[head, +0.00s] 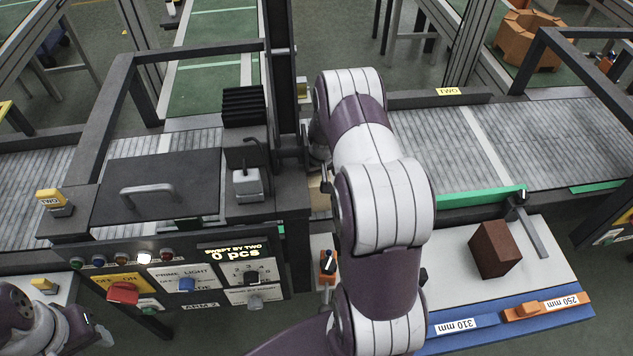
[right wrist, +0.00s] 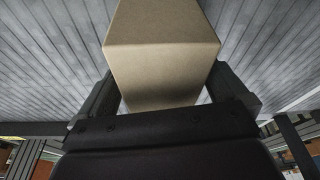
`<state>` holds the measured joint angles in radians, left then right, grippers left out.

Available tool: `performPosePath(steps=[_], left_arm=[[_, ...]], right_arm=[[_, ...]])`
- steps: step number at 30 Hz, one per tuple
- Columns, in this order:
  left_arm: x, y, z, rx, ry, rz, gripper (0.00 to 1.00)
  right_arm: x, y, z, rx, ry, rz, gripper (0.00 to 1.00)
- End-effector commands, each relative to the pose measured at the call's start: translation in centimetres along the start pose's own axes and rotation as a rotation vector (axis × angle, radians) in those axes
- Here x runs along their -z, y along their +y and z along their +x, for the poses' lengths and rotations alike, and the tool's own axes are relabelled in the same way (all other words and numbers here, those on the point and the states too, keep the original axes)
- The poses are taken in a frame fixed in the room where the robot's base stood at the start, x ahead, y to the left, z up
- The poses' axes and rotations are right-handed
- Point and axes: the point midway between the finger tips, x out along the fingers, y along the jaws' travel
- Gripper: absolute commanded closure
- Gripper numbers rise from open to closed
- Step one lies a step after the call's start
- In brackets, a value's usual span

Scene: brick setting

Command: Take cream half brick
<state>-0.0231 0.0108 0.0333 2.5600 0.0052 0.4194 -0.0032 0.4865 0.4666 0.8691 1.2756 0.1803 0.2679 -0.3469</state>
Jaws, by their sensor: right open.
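The cream half brick (right wrist: 161,62) fills the upper middle of the right wrist view, with a conveyor surface behind it. My right gripper (right wrist: 164,92) is open, with one dark finger on each side of the brick. Whether the fingers touch it I cannot tell. In the head view my right arm hides most of the gripper and brick; a small pale patch (head: 317,197) shows left of the arm, perhaps the brick. Part of my left arm (head: 40,322) shows at the lower left; its jaw state is unclear.
A dark machine housing with a handled lid (head: 160,185) and a control panel (head: 185,280) stands left of my right arm. A roller conveyor (head: 540,140) runs on the right. A brown brick (head: 494,249) stands on a pale table (head: 560,270) with blue and orange gauges in front.

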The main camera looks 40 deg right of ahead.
Motion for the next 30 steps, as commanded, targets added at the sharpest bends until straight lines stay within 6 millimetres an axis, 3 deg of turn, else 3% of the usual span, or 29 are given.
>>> performPosePath(steps=[14, 17, 22, 30], left_arm=[[-0.04, 0.00, 0.39, 0.000, 0.000, 0.000, 0.55], [-0.04, 0.00, 0.39, 0.000, 0.000, 0.000, 0.55], [-0.04, 0.00, 0.39, 0.000, 0.000, 0.000, 0.55], [-0.03, 0.00, 0.31, 0.000, 0.000, 0.000, 0.55]], right_arm=[[-0.10, 0.01, 0.33, 0.000, 0.000, 0.000, 0.00], [-0.10, 0.01, 0.33, 0.000, 0.000, 0.000, 0.26], [-0.11, 0.00, 0.34, 0.000, 0.000, 0.000, 0.81], [0.00, 0.01, 0.22, 0.000, 0.002, 0.000, 0.82]])
